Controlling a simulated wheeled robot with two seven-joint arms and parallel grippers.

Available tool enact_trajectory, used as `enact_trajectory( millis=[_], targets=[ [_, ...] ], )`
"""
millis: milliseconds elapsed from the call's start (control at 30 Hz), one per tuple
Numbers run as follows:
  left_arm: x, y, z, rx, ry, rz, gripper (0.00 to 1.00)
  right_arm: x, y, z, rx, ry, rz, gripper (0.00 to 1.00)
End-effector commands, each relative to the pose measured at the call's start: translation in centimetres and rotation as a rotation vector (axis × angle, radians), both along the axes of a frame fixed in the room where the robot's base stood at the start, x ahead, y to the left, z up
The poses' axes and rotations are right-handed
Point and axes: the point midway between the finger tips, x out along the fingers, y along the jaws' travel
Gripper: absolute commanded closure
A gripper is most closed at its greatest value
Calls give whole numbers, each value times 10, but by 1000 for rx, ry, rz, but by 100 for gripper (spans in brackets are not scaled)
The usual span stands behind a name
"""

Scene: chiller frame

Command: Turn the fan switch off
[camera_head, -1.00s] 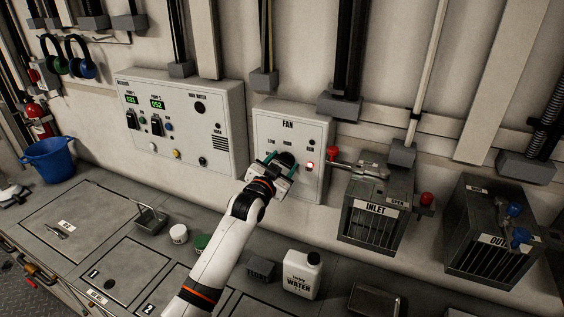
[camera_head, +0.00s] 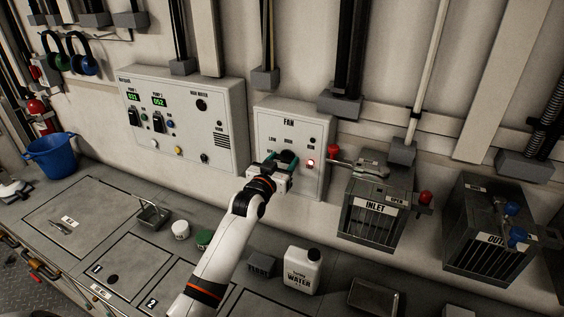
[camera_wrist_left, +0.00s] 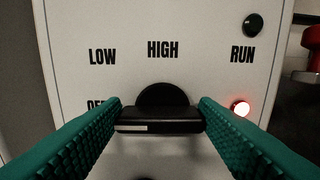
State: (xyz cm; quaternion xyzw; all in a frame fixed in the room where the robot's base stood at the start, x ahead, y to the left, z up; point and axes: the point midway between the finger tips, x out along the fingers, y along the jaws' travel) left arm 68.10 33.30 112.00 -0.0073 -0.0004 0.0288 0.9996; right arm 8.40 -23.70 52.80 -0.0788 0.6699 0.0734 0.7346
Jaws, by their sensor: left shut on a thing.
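The fan panel (camera_head: 267,128) is a pale box on the wall. Its black rotary switch (camera_head: 287,156) shows in part behind my left gripper (camera_head: 279,163). In the left wrist view, my green ribbed fingers are shut on the ends of the switch's black handle (camera_wrist_left: 159,121). The handle lies about level, with a white mark at its left part, on the side of the partly hidden OFF label (camera_wrist_left: 96,105). LOW and HIGH stand above. The red light (camera_wrist_left: 240,106) below RUN is lit. My right gripper is not in view.
A pump panel (camera_head: 220,110) hangs left of the fan panel. The inlet box (camera_head: 362,226) with a red-ended lever (camera_head: 334,149) is close on the right. A white water jug (camera_head: 301,271) stands on the counter below. A blue bucket (camera_head: 52,160) is far left.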

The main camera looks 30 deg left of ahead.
Motion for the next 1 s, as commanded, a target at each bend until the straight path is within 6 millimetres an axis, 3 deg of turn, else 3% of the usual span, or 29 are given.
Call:
enact_trajectory(
  millis=[167, 200, 300, 667, 867, 1000],
  targets=[
    [0, 0, -1, -5, 2, -1, 68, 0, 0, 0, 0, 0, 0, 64],
    [0, 0, -1, -5, 2, -1, 39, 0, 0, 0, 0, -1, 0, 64],
    [0, 0, -1, -3, 2, -1, 24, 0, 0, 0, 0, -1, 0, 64],
    [-4, -1, -1, -1, 0, -1, 24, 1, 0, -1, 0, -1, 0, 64],
    [-29, -2, -3, 1, 0, -1, 24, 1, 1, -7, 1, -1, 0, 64],
    [-57, -3, -4, 0, 2, 0, 24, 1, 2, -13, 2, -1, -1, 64]
  ],
)
